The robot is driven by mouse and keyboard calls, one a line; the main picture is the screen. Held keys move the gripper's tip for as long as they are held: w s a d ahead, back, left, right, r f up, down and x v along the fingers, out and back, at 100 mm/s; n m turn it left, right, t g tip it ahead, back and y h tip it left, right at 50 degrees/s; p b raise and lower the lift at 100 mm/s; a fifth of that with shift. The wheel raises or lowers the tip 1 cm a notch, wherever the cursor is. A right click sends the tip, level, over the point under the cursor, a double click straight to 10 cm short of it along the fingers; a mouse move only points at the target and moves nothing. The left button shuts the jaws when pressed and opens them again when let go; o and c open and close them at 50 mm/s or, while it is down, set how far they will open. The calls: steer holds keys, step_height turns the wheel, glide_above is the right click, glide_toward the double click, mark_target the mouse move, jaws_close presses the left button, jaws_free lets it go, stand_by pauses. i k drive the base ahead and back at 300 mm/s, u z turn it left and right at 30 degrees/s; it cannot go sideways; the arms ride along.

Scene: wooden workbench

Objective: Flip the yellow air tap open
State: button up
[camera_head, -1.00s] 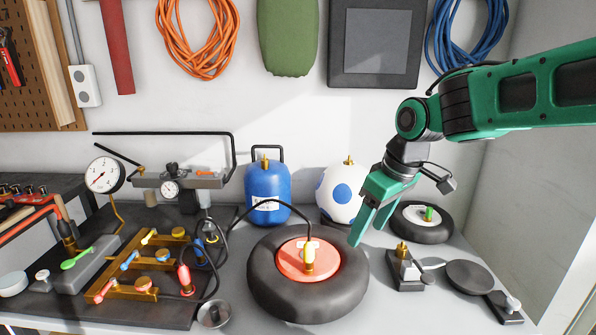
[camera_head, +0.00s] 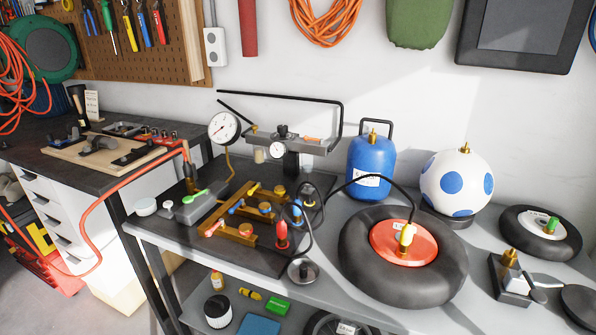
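The yellow air tap (camera_head: 254,188) is a small lever at the far end of a brass manifold (camera_head: 237,238) on the dark mat, left of the middle of the head view. A blue tap (camera_head: 236,208) and a pinkish-red tap (camera_head: 213,229) sit nearer on the same manifold. The yellow lever is small, and I cannot tell its exact angle against its pipe. My gripper and arm are out of the picture, so nothing of mine is near the tap.
A gauge (camera_head: 224,127) and black tubing rise behind the manifold. A grey block with a green lever (camera_head: 195,196) is to its left. Red and blue hose fittings (camera_head: 281,234) stand right of it. A large tyre (camera_head: 360,262), blue tank (camera_head: 370,165) and spotted ball (camera_head: 457,181) fill the right.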

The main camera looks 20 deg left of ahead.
mark_target(251, 192)
steer(key=k, duration=1.25)
steer(key=u, duration=0.65)
steer(key=i, duration=0.8)
steer(key=u, duration=0.6)
steer(key=i, duration=1.2)
steer(key=z, duration=0.3)
